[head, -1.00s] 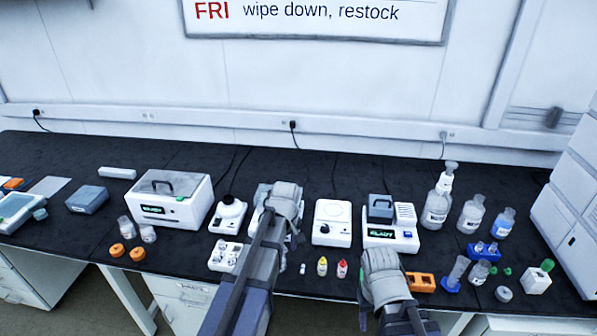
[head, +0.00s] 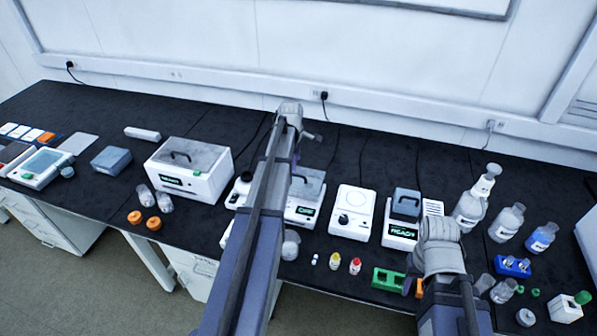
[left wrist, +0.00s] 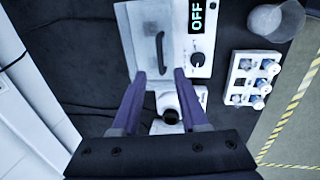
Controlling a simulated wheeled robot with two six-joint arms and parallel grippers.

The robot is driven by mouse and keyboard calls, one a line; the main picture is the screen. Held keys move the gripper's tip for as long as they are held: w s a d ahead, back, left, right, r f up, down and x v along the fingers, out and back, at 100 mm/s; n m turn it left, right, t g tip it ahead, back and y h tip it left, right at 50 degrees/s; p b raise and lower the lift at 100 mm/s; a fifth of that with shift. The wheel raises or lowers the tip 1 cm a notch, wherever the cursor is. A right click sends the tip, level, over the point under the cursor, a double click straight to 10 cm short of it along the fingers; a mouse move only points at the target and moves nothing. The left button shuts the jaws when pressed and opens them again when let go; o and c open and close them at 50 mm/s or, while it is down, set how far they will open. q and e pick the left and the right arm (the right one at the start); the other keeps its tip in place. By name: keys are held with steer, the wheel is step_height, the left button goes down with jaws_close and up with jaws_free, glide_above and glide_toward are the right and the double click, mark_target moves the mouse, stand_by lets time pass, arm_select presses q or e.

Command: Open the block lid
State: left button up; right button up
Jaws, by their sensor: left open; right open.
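A white block heater with a display reading OFF (left wrist: 197,15) has a pale grey lid (left wrist: 140,25) with a dark bar handle (left wrist: 161,52). The lid lies flat and looks closed. In the head view the lid (head: 311,184) is partly hidden behind my left arm. My left gripper (left wrist: 159,74) is open and empty, its two fingers on either side of the handle's near end in the picture; I cannot tell its height above the lid. It also shows in the head view (head: 309,137). My right gripper (head: 440,248) is over the front right; its fingers are hard to see.
A vial rack (left wrist: 252,78) and a clear cup (left wrist: 277,18) stand beside the heater. A larger box with a handled lid (head: 190,155) stands left, a white stirrer (head: 352,213) and a device reading READY (head: 401,232) right. Glass bottles (head: 505,222) stand further right.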

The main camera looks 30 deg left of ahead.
arm_select(q)
steer(key=b, duration=0.7)
glide_above(297, 183)
step_height(297, 183, down, 7)
steer(key=shift+f, duration=0.1)
jaws_close()
stand_by(1.0)
